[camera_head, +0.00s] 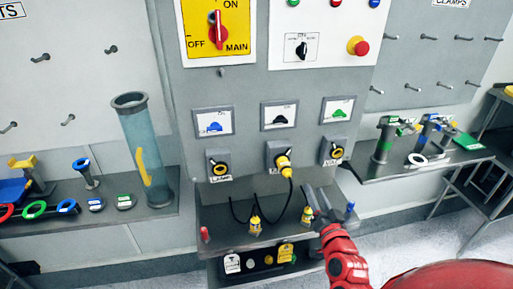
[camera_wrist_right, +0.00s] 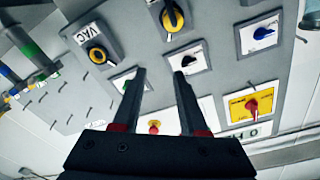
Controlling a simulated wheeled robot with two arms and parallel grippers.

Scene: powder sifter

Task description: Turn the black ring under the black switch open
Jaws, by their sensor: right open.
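The black switch (camera_head: 280,119) is on the middle white plate of the grey panel. Under it is a socket with a black ring (camera_head: 272,150) and a yellow plug (camera_head: 284,162) in it, its black cable hanging down. My right gripper (camera_head: 318,190) is open and empty, below and right of this socket and apart from it. In the right wrist view, tilted and turned over, the open fingers (camera_wrist_right: 160,75) point toward the panel; the black switch (camera_wrist_right: 188,61) is just past their tips. The yellow plug (camera_wrist_right: 173,17) shows at the top edge. My left gripper is out of view.
Similar sockets stand on either side, the left one (camera_head: 219,168) and the VAC one (camera_head: 335,152). A shelf (camera_head: 225,215) below carries yellow plugs (camera_head: 255,225) and cables. A tall clear cylinder (camera_head: 145,150) stands left. Clamps (camera_head: 388,140) stand on the right shelf.

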